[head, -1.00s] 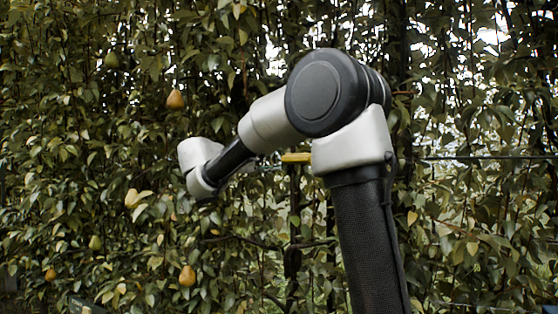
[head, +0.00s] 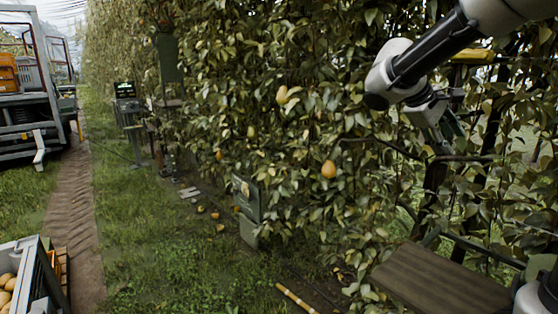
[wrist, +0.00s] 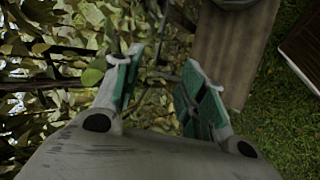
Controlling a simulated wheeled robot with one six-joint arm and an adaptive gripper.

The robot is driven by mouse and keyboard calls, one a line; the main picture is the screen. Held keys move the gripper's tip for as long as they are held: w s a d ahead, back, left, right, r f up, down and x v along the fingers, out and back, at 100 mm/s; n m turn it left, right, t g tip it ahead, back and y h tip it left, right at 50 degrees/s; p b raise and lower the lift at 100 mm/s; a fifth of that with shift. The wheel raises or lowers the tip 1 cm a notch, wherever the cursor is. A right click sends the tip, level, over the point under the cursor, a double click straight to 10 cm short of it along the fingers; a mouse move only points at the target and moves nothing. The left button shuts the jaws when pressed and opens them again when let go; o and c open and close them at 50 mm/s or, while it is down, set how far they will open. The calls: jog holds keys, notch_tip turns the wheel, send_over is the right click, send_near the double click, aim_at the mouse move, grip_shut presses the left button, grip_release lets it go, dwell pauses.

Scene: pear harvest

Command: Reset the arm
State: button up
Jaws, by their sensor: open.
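My gripper (head: 445,124) hangs from my bent arm at the upper right of the head view, in front of the leafy pear hedge. Its far end is partly lost against the leaves. In the wrist view my gripper (wrist: 163,62) has its two green-padded fingers spread apart, with nothing between them. Leaves and a brown board lie beyond the fingertips. Yellow pears hang on the hedge, one (head: 329,169) below and left of my gripper and another (head: 281,95) higher up.
A grey crate (head: 33,252) with pears stands at the lower left. A brown board (head: 440,280) is below my arm. A cart (head: 40,110) with crates stands at the far left. Fallen pears (head: 215,214) and a striped pole (head: 296,297) lie near the hedge. The grass strip is mostly clear.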

jog(key=s+a+f+m+y, duration=0.1)
jog(key=s+f+y, duration=0.1)
jog(key=s, duration=0.5)
jog(key=s+a+f+m+t+y, duration=0.1)
jog(key=s+a+f+m+y, duration=0.1)
jog(key=s, duration=0.6)
jog(key=s+a+f+m+t+y, duration=0.1)
jog(key=s+a+f+m+y, duration=0.1)
jog(key=s+f+y, duration=0.2)
jog(key=s+y, duration=0.1)
jog(key=s, duration=0.2)
jog(key=shift+s+a, duration=0.15)
jog(key=shift+a, duration=0.05)
jog(key=shift+d, duration=0.1)
